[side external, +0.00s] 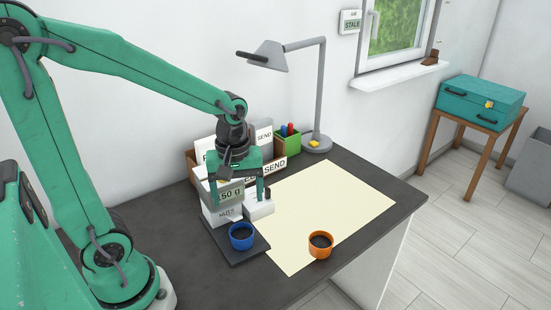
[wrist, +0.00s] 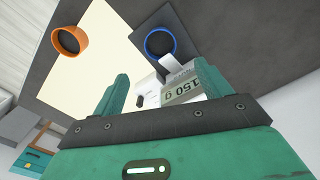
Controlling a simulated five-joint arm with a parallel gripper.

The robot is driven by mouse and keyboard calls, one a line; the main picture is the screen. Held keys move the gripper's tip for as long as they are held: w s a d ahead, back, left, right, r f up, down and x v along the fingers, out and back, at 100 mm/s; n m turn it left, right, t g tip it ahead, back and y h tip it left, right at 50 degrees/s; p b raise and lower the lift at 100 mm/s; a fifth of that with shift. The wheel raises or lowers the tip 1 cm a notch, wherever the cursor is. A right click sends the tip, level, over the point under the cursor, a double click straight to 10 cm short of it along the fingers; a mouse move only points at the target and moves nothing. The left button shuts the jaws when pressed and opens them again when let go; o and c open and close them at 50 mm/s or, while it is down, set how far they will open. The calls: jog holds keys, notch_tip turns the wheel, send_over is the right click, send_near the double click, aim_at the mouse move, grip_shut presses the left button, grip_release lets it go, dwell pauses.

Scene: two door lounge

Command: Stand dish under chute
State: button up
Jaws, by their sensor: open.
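A blue round dish (side external: 241,231) with a dark inside stands upright on a dark square plate (side external: 235,254). It also shows in the wrist view (wrist: 147,45). Behind it stands a white dispenser (side external: 222,217) with a "150 g" display. In the wrist view a pale chute (wrist: 171,63) reaches toward the blue dish's edge; whether it overhangs the dish is unclear. An orange dish (side external: 320,253), also dark inside, stands on the cream mat near its front edge and shows in the wrist view (wrist: 66,57). My gripper (side external: 240,200) is open, pointing down around the dispenser area, apart from both dishes.
The cream mat (side external: 325,205) is mostly bare. A grey lamp (side external: 318,100), a green pen box (side external: 287,143) and a wooden tray with "SEND" cards (side external: 272,165) stand at the back. A white block (side external: 258,209) sits beside the dispenser.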

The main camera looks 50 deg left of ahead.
jog(key=s+d+r+m+t, duration=0.1)
jog(key=s+r+m+t, duration=0.4)
jog(key=r+m, duration=0.5)
jog(key=shift+s+d+m, duration=0.2)
jog(key=shift+s+m, duration=0.1)
jog(key=shift+m, duration=0.9)
